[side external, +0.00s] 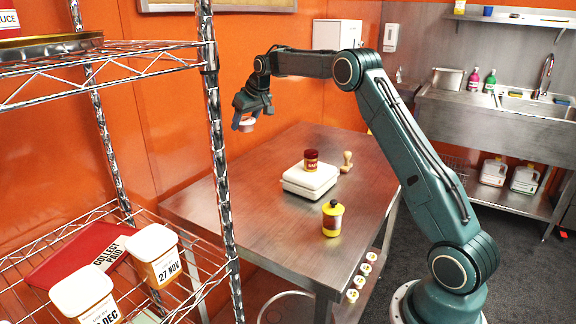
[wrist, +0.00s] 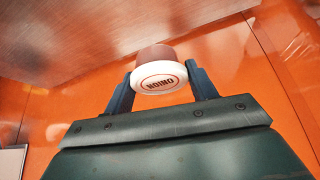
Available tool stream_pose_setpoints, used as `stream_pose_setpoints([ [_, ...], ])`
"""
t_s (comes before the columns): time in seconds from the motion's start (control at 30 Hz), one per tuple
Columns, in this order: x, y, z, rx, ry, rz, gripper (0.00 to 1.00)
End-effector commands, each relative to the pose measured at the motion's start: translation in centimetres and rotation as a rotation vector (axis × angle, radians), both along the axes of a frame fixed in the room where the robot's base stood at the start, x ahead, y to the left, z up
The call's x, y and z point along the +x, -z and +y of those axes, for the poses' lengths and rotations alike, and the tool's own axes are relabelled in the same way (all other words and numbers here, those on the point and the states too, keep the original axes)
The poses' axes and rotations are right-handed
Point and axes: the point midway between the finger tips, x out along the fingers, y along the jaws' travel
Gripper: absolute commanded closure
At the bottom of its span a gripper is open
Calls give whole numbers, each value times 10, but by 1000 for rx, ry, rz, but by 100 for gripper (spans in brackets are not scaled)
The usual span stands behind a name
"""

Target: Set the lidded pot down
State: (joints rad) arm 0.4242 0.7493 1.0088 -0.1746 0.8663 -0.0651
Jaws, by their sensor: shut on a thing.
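My gripper (side external: 244,119) is shut on a small lidded pot (side external: 247,126) and holds it in the air, above the far left part of the steel table (side external: 240,206). In the wrist view the pot (wrist: 158,55) sits between the two blue fingers (wrist: 160,80). It has a brownish body and a white lid with dark lettering that appears to read ONION. The lid faces the wrist camera. The pot is clear of the table surface.
The table's left half is bare. A wire rack (side external: 215,150) with labelled tubs (side external: 153,255) stands in the left foreground.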

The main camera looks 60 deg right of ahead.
Motion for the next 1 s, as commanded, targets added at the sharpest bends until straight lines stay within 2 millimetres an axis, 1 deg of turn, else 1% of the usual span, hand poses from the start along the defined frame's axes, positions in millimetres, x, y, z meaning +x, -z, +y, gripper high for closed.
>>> stream_pose_setpoints([
  [0.17,0,0,5,0,-30,0,66],
  [0.27,1,1,13,1,-75,0,66],
  [0.37,1,2,25,0,-150,0,66],
  [0.47,0,3,42,1,-254,0,66],
  [0.67,-8,4,82,0,-516,0,66],
  [0.8,-19,4,111,0,-711,-1,66],
  [1.0,-39,3,145,0,-979,0,66],
])
